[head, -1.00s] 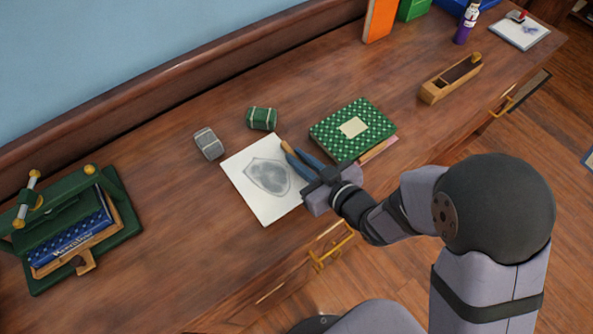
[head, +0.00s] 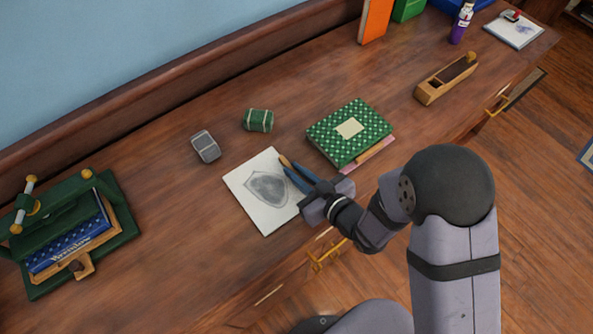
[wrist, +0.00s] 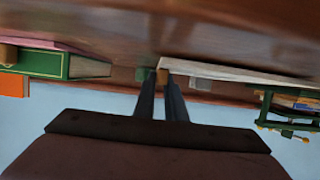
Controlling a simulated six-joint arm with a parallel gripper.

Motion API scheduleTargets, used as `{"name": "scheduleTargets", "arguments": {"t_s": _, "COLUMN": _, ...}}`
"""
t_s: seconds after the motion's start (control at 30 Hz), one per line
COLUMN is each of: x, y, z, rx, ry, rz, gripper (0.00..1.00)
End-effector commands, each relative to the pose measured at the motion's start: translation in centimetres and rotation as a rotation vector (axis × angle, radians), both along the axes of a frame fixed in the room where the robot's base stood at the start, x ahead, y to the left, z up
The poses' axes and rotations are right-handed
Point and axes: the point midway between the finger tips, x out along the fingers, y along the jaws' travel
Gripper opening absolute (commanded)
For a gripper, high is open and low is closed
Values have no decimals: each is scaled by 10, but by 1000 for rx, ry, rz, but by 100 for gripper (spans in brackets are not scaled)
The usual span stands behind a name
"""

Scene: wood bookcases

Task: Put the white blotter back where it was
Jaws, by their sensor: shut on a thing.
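The white blotter (head: 250,205) is a flat white sheet with a grey shield-shaped mark in its middle. It lies at the middle of the wooden desk in the head view. My gripper (head: 290,168) reaches over its right edge, with dark blue fingers shut on that edge. In the wrist view my gripper (wrist: 163,80) has its fingers close together where the edge of the blotter (wrist: 235,74) begins. A brown patch shows at the fingertips; I cannot tell what it is. I cannot tell whether the sheet is clear of the desk.
A grey bundle (head: 205,147) and a green bundle (head: 258,120) lie behind the blotter. A green patterned book (head: 375,125) is close to its right. A green press (head: 125,215) stands at the left, a wooden block (head: 435,91) farther right. Bare desk (head: 180,230) lies left of the blotter.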

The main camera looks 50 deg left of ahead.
Motion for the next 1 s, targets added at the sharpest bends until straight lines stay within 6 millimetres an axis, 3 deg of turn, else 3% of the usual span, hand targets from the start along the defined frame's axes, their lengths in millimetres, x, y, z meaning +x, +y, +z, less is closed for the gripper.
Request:
{"name": "scheduleTargets", "arguments": {"t_s": 0.27, "x": 0, "y": 0, "z": -3, "rx": 1, "ry": 0, "rz": 0, "gripper": 0}}
{"name": "scheduleTargets", "arguments": {"t_s": 0.3, "x": 0, "y": 0, "z": -4, "rx": 1, "ry": 0, "rz": 0, "gripper": 13}}
{"name": "scheduleTargets", "arguments": {"t_s": 0.37, "x": 0, "y": 0, "z": -3, "rx": 1, "ry": 0, "rz": 0, "gripper": 27}}
{"name": "scheduleTargets", "arguments": {"t_s": 0.4, "x": 0, "y": 0, "z": -3, "rx": 0, "ry": 0, "rz": 0, "gripper": 29}}
{"name": "scheduleTargets", "arguments": {"t_s": 0.83, "x": 0, "y": 0, "z": 3, "rx": 1, "ry": 0, "rz": 0, "gripper": 29}}
{"name": "scheduleTargets", "arguments": {"t_s": 1.0, "x": 1, "y": -16, "z": 6, "rx": 1, "ry": 1, "rz": -1, "gripper": 29}}
